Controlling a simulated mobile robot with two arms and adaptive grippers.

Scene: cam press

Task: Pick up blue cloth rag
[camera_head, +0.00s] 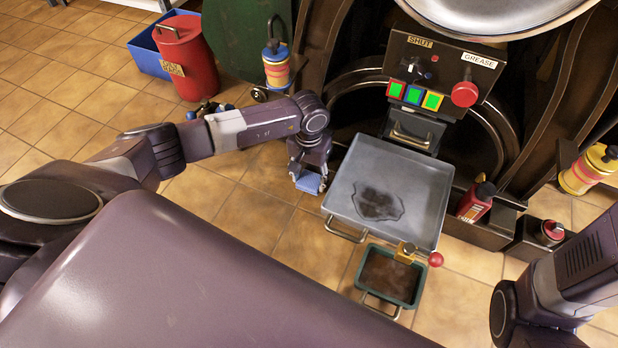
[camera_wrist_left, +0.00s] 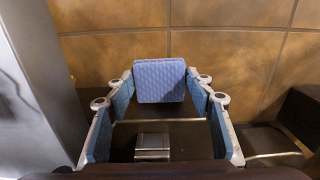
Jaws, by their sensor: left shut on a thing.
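The blue cloth rag (camera_head: 309,183) is a small folded pad in the jaws of my left gripper (camera_head: 308,174), just left of the grey tray in the head view. In the left wrist view the rag (camera_wrist_left: 159,80) shows a ribbed blue face between the fingertips of the left gripper (camera_wrist_left: 160,92). The gripper is shut on it, and the rag appears held above the tiled floor. My right arm shows at the lower right of the head view, but its gripper is out of view.
The grey tray (camera_head: 352,165) holds a dark puddle, with a small green-rimmed pan (camera_head: 415,296) in front. The press panel (camera_head: 400,55) has coloured buttons. A red drum (camera_head: 190,65) and blue bin (camera_head: 146,55) stand at upper left. A red bottle (camera_head: 475,202) stands right of the tray.

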